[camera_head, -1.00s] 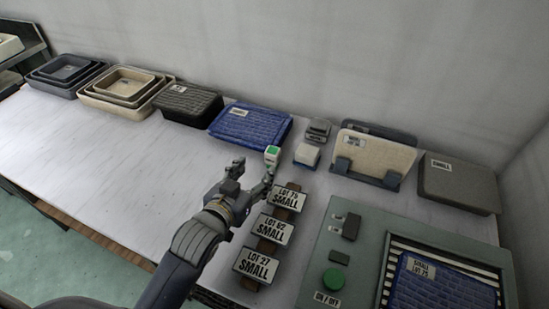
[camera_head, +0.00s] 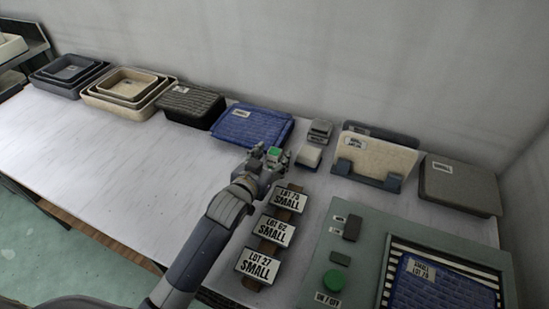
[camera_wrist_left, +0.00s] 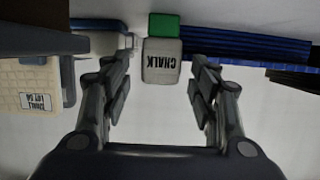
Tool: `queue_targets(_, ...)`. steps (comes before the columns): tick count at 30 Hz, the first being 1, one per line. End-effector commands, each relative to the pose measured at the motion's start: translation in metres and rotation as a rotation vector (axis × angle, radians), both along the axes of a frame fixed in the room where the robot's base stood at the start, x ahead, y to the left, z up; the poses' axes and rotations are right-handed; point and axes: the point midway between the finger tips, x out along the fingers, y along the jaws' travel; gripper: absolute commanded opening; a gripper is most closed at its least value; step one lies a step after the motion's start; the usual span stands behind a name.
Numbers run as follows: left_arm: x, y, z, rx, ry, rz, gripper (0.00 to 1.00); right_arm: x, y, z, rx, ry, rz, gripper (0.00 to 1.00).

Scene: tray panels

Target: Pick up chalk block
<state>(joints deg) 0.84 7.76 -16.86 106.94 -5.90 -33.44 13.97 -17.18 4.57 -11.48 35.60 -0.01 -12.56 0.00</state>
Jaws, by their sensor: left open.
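The chalk block (camera_wrist_left: 161,62) is pale with a green end and a "CHALK" label. In the left wrist view it lies beyond and between the two open fingers of my left gripper (camera_wrist_left: 160,95), with a gap on each side. In the head view its green top (camera_head: 274,152) shows at the fingertips of my left gripper (camera_head: 267,156), which partly hide the rest of it. It stands on the white table. My right gripper is not in view.
A blue panel (camera_head: 252,127) lies behind the chalk. A small white-topped block (camera_head: 309,156) is close on its right. "SMALL" lot signs (camera_head: 278,231) stand in front. A grey machine (camera_head: 345,270) is at right.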

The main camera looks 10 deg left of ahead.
Motion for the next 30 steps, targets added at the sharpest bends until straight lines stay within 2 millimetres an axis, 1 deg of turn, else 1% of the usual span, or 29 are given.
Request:
queue_targets(5,0.000,0.000,0.000,0.000,0.000,0.000,0.55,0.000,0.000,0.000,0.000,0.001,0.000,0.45)
queue_targets(8,0.000,0.000,0.000,0.000,0.000,0.000,0.35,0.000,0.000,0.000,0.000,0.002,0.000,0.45)
queue_targets(9,0.000,0.000,0.000,0.000,0.001,0.000,0.26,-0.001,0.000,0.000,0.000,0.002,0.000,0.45)
queue_targets(11,0.000,0.000,0.000,0.000,0.001,0.000,0.12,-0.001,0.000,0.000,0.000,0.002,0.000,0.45)
queue_targets(12,0.000,0.000,0.000,0.000,0.001,0.000,0.07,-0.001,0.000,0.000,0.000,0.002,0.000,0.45)
queue_targets(20,0.000,0.000,0.000,0.000,0.000,0.000,0.07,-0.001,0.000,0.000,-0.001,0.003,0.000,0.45)
queue_targets(23,0.000,0.000,0.006,0.000,-0.002,0.000,0.07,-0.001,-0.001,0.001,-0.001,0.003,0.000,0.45)
queue_targets(26,0.000,0.000,0.021,0.000,-0.004,0.001,0.07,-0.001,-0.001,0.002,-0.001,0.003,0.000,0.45)
queue_targets(30,0.001,0.000,0.051,-0.002,-0.007,0.000,0.07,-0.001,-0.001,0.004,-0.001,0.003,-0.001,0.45)
